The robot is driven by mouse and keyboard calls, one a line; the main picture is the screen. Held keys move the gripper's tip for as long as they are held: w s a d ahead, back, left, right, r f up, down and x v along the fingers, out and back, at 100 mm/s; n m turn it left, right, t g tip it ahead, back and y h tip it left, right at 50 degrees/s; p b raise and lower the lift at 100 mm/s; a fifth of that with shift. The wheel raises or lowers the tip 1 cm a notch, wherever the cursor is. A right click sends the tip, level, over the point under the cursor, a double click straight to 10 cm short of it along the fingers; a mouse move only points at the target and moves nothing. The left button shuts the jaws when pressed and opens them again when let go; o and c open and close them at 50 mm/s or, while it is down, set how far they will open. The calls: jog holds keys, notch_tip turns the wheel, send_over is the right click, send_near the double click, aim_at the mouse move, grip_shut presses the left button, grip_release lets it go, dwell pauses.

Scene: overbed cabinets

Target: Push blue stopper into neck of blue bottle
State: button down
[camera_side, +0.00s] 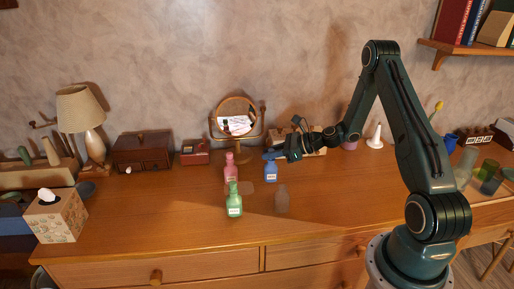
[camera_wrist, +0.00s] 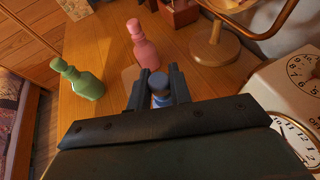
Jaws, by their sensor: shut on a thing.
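The blue bottle (camera_side: 270,173) stands upright on the wooden top with a white label, and its body shows partly between my fingers in the wrist view (camera_wrist: 160,102). My gripper (camera_side: 272,155) is right above the bottle, reaching in from the right. In the wrist view its two dark fingers (camera_wrist: 158,86) are shut on the blue stopper (camera_wrist: 158,80). The stopper is lined up with the bottle in that view. The fingers hide the neck, so I cannot tell how deep the stopper sits in it.
A round mirror (camera_side: 236,117) on a stand is behind. The front of the top (camera_side: 150,225) is clear.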

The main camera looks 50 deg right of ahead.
jog(key=shift+f, duration=0.3)
jog(key=c, duration=1.2)
grip_release()
jog(key=shift+v, duration=3.8)
